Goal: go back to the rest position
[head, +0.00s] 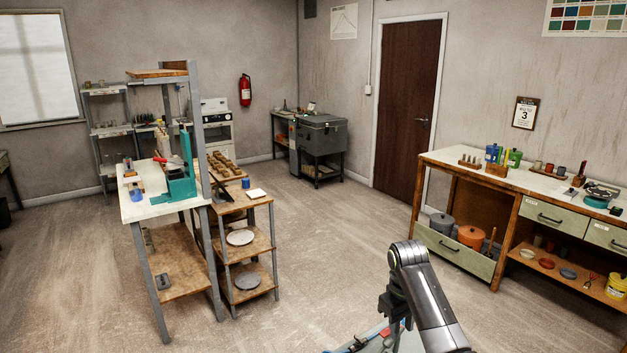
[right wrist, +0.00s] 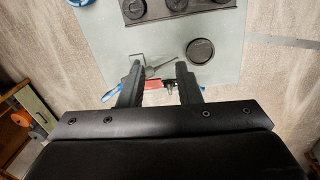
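My right gripper (head: 394,312) hangs fingers-down from my right arm, low in the middle right of the head view. In the right wrist view its two fingers (right wrist: 158,75) stand apart with a clear gap, and they look open. A red and blue item (right wrist: 154,85) shows between and beside the fingers, seemingly lying on the pale surface beneath rather than gripped. My left gripper is not in view.
Below the gripper is a pale board (right wrist: 225,25) with a dark round lid (right wrist: 200,50) and a black holder (right wrist: 180,8). A workbench (head: 462,160) stands right, a shelved table (head: 150,206) left. Open floor (head: 310,240) lies between.

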